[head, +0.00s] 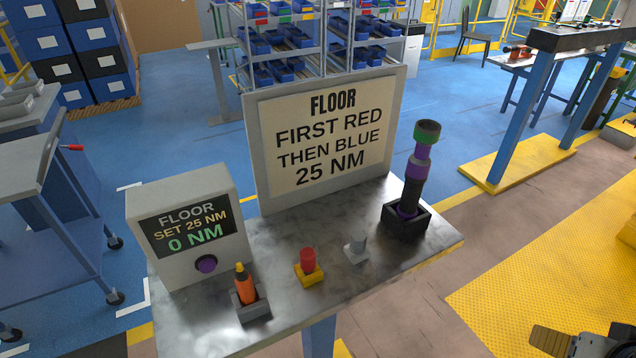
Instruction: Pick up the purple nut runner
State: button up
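The purple nut runner (416,170) stands upright, tilted slightly, in a black square holder (405,226) at the right end of the metal-topped bench (330,281). It has a dark body with purple bands and a green-rimmed dark top. A dark mechanical part at the bottom right edge looks like my gripper (583,341). It is cut off by the frame, well to the right of and apart from the nut runner.
On the bench are an orange tool (245,284) in a grey holder, a red knob on a yellow base (307,265), a grey peg (356,249) and a display box (190,227). A sign board (325,140) stands behind. Yellow matting (550,270) lies right.

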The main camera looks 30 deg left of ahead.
aim_at(427, 132)
jog(key=u, duration=0.9)
jog(key=k+l+u, duration=0.1)
jog(key=l+u, duration=0.3)
jog(key=l, duration=0.2)
